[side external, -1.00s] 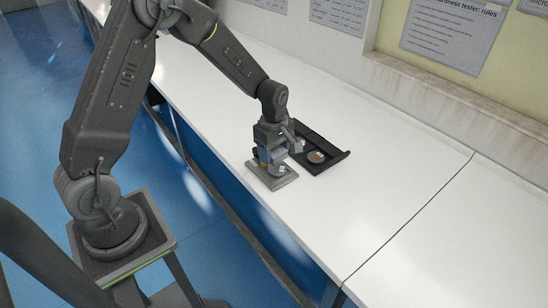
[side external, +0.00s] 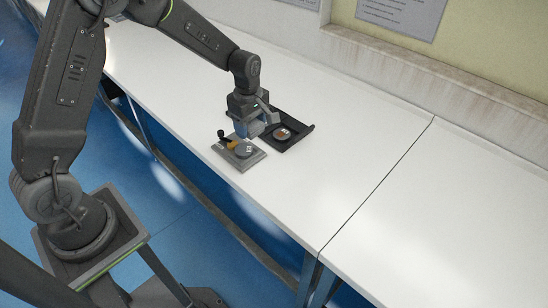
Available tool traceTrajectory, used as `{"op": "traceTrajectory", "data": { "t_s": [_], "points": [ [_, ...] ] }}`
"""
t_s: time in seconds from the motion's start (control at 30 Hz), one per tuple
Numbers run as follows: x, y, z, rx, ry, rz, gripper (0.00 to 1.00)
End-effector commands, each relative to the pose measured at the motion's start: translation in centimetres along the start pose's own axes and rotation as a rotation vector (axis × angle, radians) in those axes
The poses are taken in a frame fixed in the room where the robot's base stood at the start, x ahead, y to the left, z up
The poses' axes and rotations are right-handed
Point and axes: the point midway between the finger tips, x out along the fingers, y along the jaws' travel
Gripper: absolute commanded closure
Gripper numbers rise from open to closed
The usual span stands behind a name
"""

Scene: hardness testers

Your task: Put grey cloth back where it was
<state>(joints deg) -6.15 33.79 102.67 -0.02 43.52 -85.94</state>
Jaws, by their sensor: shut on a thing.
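My gripper (side external: 248,128) is just above the far edge of a grey square plate, between it and a black tray. It is shut on a small blue-grey piece that looks like the grey cloth (side external: 246,131); the fingers hide part of it and its outline is hard to make out. The grey plate (side external: 247,165) lies on the white bench and carries a round grey piece (side external: 243,150) and a small yellow-and-black item (side external: 230,144). I cannot tell whether the cloth touches the plate or the tray.
The black tray (side external: 304,131) lies right behind the plate and holds a round disc (side external: 283,133) with a brownish top. The white bench (side external: 350,145) is clear to the right, up to a seam. A wall ledge runs along the back; the bench's front edge is near the plate.

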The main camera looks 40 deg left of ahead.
Motion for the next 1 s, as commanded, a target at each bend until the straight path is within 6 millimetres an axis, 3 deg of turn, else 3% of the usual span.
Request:
{"op": "traceTrajectory", "data": {
  "t_s": [0.1,0.27,0.7,1.0],
  "points": [
    [0.0,1.7,1.9,0.027,0.000,-0.002,0.67],
    [0.8,2.7,4.2,0.042,0.000,-0.004,0.67],
    [6.1,4.8,12.7,0.040,0.000,-0.003,0.67],
    [7.7,5.1,14.1,0.037,0.000,-0.003,0.67]
  ]
}}
